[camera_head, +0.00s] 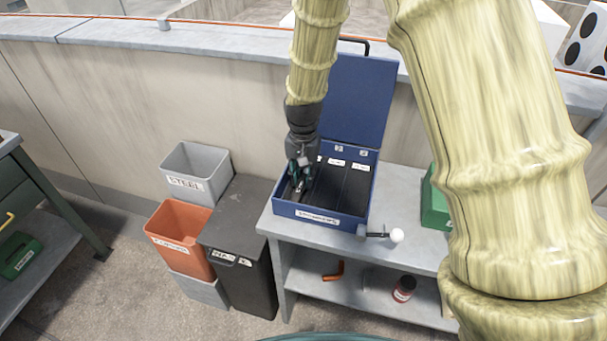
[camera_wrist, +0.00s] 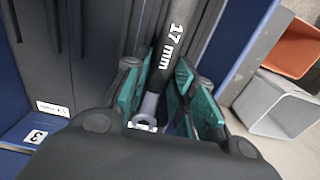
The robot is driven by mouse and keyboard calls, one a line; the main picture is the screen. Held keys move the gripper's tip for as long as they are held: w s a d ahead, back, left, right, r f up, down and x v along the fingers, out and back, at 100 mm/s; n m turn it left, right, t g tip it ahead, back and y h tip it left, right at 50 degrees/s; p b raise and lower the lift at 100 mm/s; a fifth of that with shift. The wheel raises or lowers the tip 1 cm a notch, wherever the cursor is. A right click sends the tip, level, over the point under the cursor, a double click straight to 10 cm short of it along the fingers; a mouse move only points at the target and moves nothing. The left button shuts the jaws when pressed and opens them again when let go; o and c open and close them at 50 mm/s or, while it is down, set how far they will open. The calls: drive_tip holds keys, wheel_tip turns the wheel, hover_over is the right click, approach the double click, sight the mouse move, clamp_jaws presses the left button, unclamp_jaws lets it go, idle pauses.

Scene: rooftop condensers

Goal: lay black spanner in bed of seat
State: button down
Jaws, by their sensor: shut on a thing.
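The black spanner (camera_wrist: 172,42), marked 17 mm, lies lengthwise between the teal fingers of my gripper (camera_wrist: 163,88) in the wrist view. Its pale metal end shows near the palm. In the head view my gripper (camera_head: 298,180) points down into the left part of the open blue case (camera_head: 304,212) and is shut on the spanner. The case has dark long beds (camera_head: 331,184) side by side; it also shows in the wrist view (camera_wrist: 232,40). The spanner is at the leftmost bed in the head view. I cannot tell whether it touches the bed floor.
The case stands on a grey bench (camera_head: 405,215) with its blue lid (camera_head: 355,100) raised behind. A white-knobbed handle (camera_head: 396,235) lies in front, and a green box (camera_head: 436,204) at right. Orange (camera_head: 180,235), grey (camera_head: 196,170) and black (camera_head: 243,262) bins stand left.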

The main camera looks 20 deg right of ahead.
sight(304, 179)
drive_tip(key=shift+f, duration=0.25)
idle(0.5)
drive_tip(key=c, duration=1.1)
unclamp_jaws()
drive_tip(key=shift+r, duration=0.6)
wheel_tip(304, 179, up, 11)
drive_tip(key=shift+s+d+f, duration=0.15)
drive_tip(key=shift+d, duration=0.05)
